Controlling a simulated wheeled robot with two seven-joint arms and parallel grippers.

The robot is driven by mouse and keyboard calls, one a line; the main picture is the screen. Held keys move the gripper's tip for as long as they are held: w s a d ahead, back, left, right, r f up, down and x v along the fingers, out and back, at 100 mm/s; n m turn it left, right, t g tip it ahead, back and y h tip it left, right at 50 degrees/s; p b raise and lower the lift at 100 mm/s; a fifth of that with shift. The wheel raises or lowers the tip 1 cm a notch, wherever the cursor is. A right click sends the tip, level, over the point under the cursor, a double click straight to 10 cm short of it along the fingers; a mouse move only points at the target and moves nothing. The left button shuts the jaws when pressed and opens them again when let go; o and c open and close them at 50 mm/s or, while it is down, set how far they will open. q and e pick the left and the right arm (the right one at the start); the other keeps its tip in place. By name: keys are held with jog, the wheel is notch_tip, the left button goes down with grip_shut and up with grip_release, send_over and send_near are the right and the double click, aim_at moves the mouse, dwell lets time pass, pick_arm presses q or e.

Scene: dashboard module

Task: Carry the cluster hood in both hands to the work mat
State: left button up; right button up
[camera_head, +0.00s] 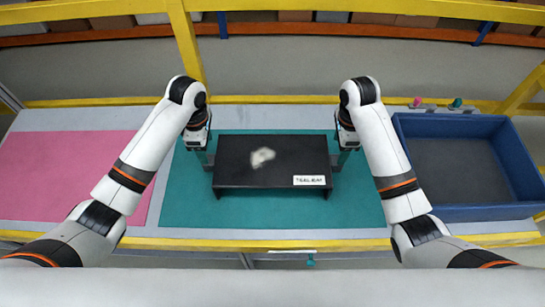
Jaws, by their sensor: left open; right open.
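The black cluster hood (235,178) is a wide box-like piece with a pale blotch on top and a white label near its front right corner. It sits on the teal mat (185,205) in the middle of the table. My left gripper (206,160) is open at the hood's left side. My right gripper (341,157) is open at the hood's right side. Whether the fingers touch the hood cannot be told. A pink mat (75,170) lies bare at the left. Which mat is the work mat is not marked.
A blue bin (465,210) stands at the right end of the table and looks empty. Two small pieces with a pink knob (417,101) and a teal knob (457,102) sit behind it. A yellow rail (180,243) runs along the front edge.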

aim_at(210, 159)
pick_arm(q)
notch_tip(210, 159, down, 10)
jog(key=shift+s+r, duration=0.1)
pick_arm(e)
notch_tip(210, 159, down, 10)
jog(key=shift+s, duration=0.1)
pick_arm(q)
jog(key=shift+c, duration=0.4)
pick_arm(e)
jog(key=shift+c, duration=0.4)
pick_arm(q)
grip_shut()
pick_arm(e)
grip_shut()
